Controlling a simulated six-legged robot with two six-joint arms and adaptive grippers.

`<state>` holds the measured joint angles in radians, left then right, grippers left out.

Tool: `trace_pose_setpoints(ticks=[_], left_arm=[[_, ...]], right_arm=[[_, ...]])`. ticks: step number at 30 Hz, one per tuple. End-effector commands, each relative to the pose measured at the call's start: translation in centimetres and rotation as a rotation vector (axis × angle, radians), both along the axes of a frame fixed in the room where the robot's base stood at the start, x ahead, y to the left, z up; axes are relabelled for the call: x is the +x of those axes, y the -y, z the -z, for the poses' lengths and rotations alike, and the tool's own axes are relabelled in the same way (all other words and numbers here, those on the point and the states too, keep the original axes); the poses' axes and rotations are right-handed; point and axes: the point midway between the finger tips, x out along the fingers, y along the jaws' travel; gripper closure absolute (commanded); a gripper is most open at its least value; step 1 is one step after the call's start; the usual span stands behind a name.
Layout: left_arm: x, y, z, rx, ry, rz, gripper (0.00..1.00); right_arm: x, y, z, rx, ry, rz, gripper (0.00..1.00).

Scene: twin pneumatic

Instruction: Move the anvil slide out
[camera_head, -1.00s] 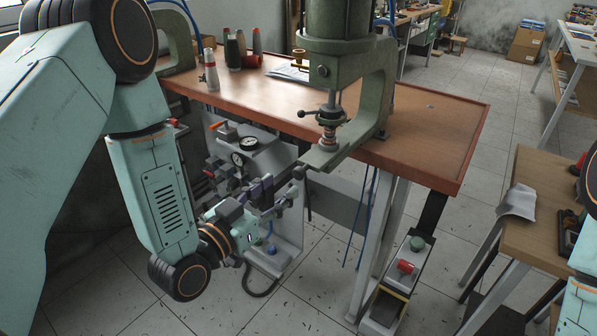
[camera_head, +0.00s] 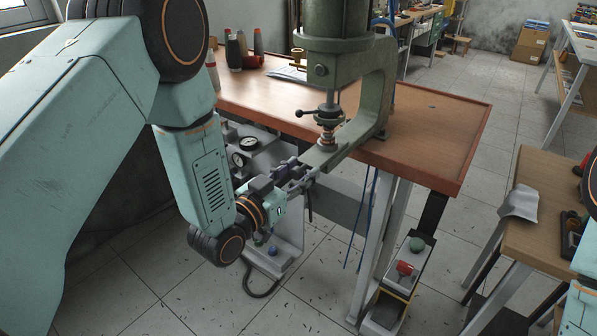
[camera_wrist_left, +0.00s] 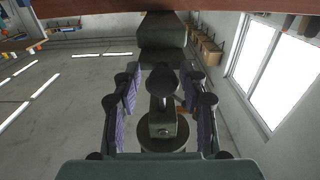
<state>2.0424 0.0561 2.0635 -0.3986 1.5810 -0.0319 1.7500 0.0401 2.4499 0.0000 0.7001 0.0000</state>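The green pneumatic press (camera_head: 340,60) stands on the bench, with its ram and handle above a flat grey-green anvil part (camera_head: 322,158) at the bench's front edge. I cannot make out the slide apart from the press's lower arm. My left gripper (camera_head: 306,174) is just in front of and slightly below this part's front end. In the left wrist view the fingers of my left gripper (camera_wrist_left: 162,76) are apart, with purple pads and no object clearly held. A dark green block (camera_wrist_left: 163,40) is ahead of the fingertips. Contact cannot be told. My right gripper is not in view.
The red-brown bench (camera_head: 440,130) has spools and a bottle at its back left. A pedal unit (camera_head: 400,285) is on the floor. A wooden side table (camera_head: 540,225) is at the right.

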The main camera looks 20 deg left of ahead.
Motion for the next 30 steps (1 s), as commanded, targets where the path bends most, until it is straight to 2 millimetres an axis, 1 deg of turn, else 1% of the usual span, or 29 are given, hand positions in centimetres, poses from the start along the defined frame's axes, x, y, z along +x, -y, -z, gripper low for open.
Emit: trace_pose_setpoints(ticks=[1, 2, 12, 14, 30], left_arm=[[-0.02, -0.02, 0.01, 0.0, 0.0, 0.0, 0.64], [-0.02, -0.02, 0.01, 0.0, 0.0, -0.001, 0.67], [0.0, -0.04, 0.0, 0.0, 0.0, -0.002, 0.95], [0.01, -0.02, -0.01, 0.0, 0.0, -0.001, 1.0], [0.02, 0.0, -0.04, 0.001, 0.001, 0.0, 1.0]], right_arm=[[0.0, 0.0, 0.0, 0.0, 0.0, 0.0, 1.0], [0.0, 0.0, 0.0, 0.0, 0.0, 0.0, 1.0], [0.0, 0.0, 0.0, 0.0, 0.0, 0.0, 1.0], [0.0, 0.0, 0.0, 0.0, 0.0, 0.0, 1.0], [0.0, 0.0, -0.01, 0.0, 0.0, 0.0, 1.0]])
